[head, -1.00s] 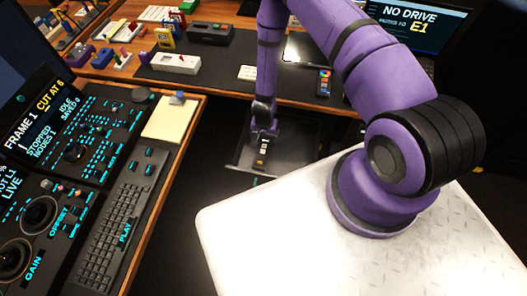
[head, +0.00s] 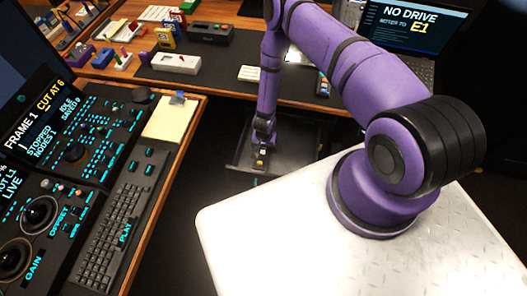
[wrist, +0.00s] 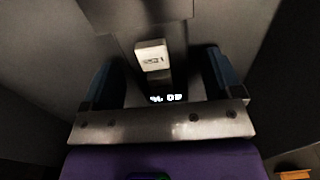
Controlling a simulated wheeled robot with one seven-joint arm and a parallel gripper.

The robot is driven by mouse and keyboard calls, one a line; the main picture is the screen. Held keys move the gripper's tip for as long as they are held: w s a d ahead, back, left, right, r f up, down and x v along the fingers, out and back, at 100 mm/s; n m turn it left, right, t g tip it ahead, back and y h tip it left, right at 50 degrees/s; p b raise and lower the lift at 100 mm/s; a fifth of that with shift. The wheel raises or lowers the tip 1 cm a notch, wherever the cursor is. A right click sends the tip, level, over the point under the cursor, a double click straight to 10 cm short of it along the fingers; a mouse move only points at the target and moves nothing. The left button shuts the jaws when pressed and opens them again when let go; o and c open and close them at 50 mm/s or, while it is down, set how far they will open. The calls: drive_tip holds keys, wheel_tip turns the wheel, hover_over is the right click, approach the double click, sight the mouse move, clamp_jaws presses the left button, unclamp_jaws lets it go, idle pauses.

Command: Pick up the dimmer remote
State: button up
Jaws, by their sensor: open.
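A small dark handset with a pale end block (wrist: 152,55) lies between my fingers in the wrist view. Lit white characters show on its near part, too small to read; I take it as the dimmer remote. In the head view its pale and yellow parts (head: 260,156) show in a dark open tray or drawer (head: 296,165) low between the desks. My gripper (wrist: 161,62) is open, one finger on each side of the handset, with visible gaps. In the head view my gripper (head: 263,140) points down over the handset and hides part of it.
A handheld unit with coloured buttons (head: 322,84) lies on the back desk, partly behind my arm. A keyboard (head: 122,215) and yellow notepad (head: 170,120) lie on the left console desk. Dark tray walls surround my gripper closely.

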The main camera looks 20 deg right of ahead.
drive_tip(key=shift+c, duration=0.2)
drive_tip(key=c, duration=1)
